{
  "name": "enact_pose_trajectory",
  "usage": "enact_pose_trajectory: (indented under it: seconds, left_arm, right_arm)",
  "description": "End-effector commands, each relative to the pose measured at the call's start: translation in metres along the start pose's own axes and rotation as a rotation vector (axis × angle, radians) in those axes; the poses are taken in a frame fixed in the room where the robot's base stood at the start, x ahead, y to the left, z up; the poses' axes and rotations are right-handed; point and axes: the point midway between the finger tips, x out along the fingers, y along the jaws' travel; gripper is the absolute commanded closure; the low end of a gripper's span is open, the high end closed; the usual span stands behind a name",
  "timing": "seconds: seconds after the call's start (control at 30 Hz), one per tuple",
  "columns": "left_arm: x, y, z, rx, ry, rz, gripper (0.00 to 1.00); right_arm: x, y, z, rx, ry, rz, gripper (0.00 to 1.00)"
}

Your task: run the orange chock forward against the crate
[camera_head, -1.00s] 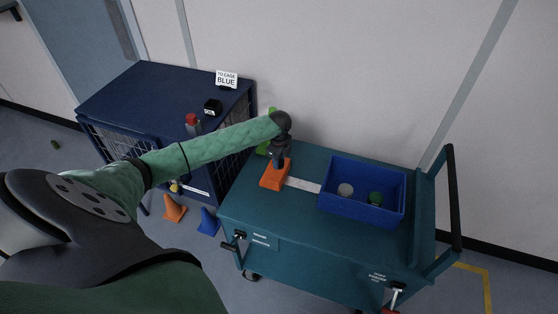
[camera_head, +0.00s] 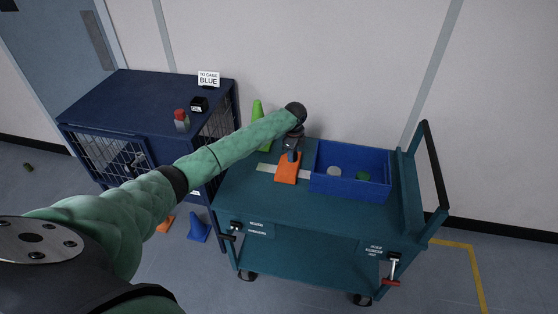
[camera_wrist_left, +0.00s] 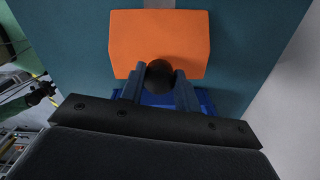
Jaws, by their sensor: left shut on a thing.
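The orange chock (camera_head: 288,170) sits on the teal cart top, on a pale strip. The blue crate (camera_head: 350,190) stands just right of it. A narrow piece of strip seems to show between them, so they look close but apart; exact contact is hard to judge. My left gripper (camera_head: 292,154) comes down over the chock. In the left wrist view its fingers (camera_wrist_left: 159,88) are shut on the chock's dark round knob (camera_wrist_left: 159,74), with the orange body (camera_wrist_left: 158,35) beyond. A blue patch shows behind the fingers. My right gripper is not in view.
The crate holds a grey and a green round item. A dark blue cage (camera_head: 140,95) stands left of the cart, with a blue cone (camera_head: 198,228) on the floor. The cart's handle (camera_head: 433,165) rises at right.

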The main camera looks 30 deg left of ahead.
Motion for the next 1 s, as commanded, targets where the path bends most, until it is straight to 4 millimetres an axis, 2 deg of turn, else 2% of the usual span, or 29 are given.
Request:
enact_pose_trajectory:
  seconds: [0.03, 0.2, 0.53, 0.57, 0.63, 0.67, 1.0]
  left_arm:
    - [-0.002, -0.003, -0.012, 0.004, 0.004, 0.001, 1.00]
    - [-0.002, -0.006, -0.029, 0.003, 0.002, 0.003, 1.00]
    - [-0.002, -0.006, -0.030, 0.002, 0.001, 0.002, 1.00]
    - [-0.002, -0.006, -0.030, 0.002, 0.001, 0.002, 0.62]
    - [-0.002, -0.006, -0.030, 0.002, 0.001, 0.002, 0.49]
    - [-0.002, -0.006, -0.030, 0.002, 0.001, 0.002, 0.46]
    - [-0.005, -0.006, -0.030, 0.002, 0.001, 0.001, 0.46]
  right_arm:
    - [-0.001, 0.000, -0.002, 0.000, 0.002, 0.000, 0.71]
    - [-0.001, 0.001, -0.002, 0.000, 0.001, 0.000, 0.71]
    - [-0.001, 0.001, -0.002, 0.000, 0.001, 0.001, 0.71]
    - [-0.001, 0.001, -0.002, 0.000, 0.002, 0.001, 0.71]
    - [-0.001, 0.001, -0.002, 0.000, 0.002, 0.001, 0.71]
    - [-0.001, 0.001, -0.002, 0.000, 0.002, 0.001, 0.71]
    - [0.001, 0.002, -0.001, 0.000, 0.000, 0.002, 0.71]
